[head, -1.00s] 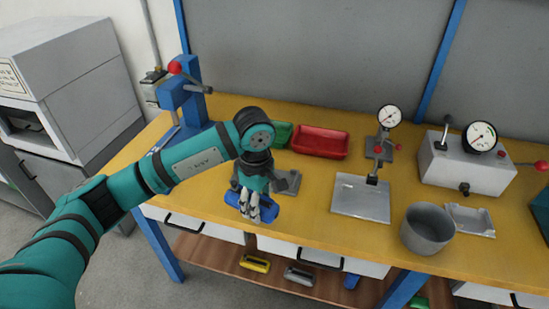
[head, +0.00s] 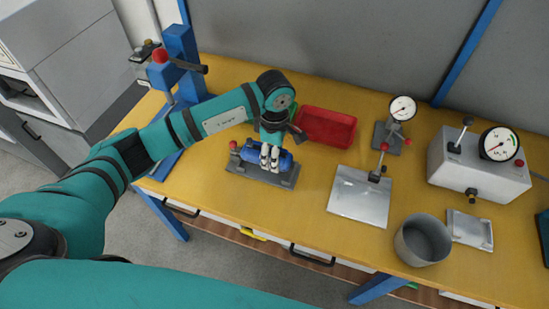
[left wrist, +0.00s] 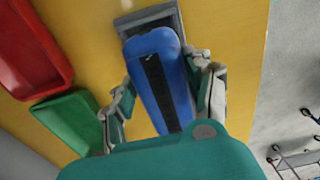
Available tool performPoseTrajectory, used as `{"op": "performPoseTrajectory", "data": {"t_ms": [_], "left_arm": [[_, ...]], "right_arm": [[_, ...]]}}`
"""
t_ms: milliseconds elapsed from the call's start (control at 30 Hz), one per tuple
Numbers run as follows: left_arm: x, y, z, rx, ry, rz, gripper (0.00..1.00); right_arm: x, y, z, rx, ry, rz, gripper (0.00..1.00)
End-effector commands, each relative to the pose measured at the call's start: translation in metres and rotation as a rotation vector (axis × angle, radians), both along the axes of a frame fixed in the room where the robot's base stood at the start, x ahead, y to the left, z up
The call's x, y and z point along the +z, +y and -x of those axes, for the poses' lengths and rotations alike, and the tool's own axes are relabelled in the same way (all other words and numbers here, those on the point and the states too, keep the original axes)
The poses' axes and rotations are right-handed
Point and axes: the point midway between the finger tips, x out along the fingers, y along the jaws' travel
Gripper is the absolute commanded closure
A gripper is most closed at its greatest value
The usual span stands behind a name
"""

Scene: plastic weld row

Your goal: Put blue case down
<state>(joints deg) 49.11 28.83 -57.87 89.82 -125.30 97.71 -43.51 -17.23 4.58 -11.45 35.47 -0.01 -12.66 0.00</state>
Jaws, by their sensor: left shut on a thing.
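The blue case (head: 286,160) is between the fingers of my left gripper (head: 270,165). The gripper points down and is shut on the case. In the left wrist view the case (left wrist: 152,75) is long, with a dark strip along its top, and a finger lies at each side. In the head view the case is over a grey fixture (head: 288,183) with a red-knobbed lever at its left end. The fixture's end (left wrist: 150,18) shows beyond the case in the left wrist view. I cannot tell whether the case touches the fixture. My right gripper is not in view.
A red tray (head: 326,127) stands behind the fixture; a green tray (left wrist: 72,122) is beside it in the left wrist view. A blue press (head: 181,85) stands left. A metal plate (head: 360,197), grey pot (head: 422,241) and gauge box (head: 478,170) are right.

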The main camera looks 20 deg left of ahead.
Motion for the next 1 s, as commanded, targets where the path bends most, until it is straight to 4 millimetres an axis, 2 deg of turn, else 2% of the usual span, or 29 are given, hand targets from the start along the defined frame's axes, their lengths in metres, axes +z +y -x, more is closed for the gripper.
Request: {"op": "performPoseTrajectory", "data": {"t_ms": [333,700,733,900,1000], "left_arm": [[-0.037,0.0,0.0,0.001,0.0,0.0,0.82],[-0.044,0.0,0.0,-0.001,-0.003,0.0,0.82],[-0.043,0.0,0.0,-0.001,-0.002,0.0,0.45],[-0.042,0.0,0.0,-0.001,-0.002,0.0,0.25],[-0.042,0.0,0.0,-0.001,-0.002,0.0,0.25]], "right_arm": [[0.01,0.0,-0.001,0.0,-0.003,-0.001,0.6],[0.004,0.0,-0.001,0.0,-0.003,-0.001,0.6],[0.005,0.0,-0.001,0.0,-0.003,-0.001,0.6],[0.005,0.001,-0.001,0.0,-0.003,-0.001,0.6],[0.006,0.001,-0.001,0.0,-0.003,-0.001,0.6]]}}
